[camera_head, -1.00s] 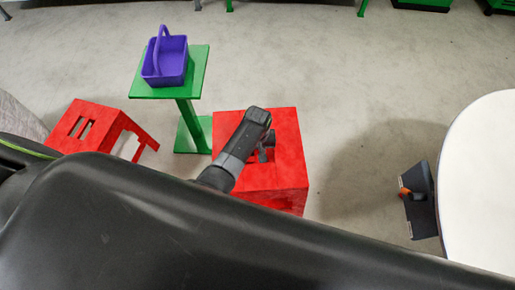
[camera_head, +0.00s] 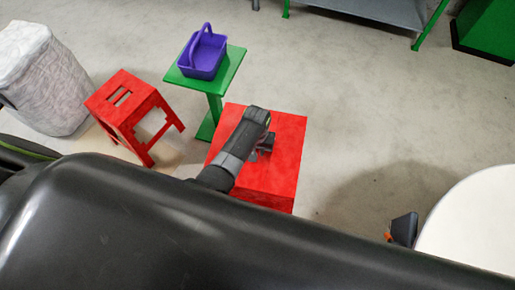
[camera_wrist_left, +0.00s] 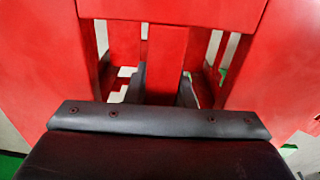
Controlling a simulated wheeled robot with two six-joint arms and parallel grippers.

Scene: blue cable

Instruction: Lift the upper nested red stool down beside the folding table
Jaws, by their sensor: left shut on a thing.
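A red stool (camera_head: 282,165) hangs or stands under my left arm in the head view, its square top facing up. My left gripper (camera_head: 264,148) is shut on the bar between the slots of its top. The wrist view also shows the gripper (camera_wrist_left: 163,84) with one finger on each side of that red bar (camera_wrist_left: 166,55). A second red stool (camera_head: 130,110) stands apart to the left, with two slots in its top. A white rounded table top (camera_head: 475,228) is at the right edge.
A small green table (camera_head: 228,66) with a purple basket (camera_head: 203,53) stands just behind the held stool. A pale wrapped bin (camera_head: 45,85) is at the far left. A dark object (camera_head: 404,229) is beside the white table. Grey floor between stool and white table is clear.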

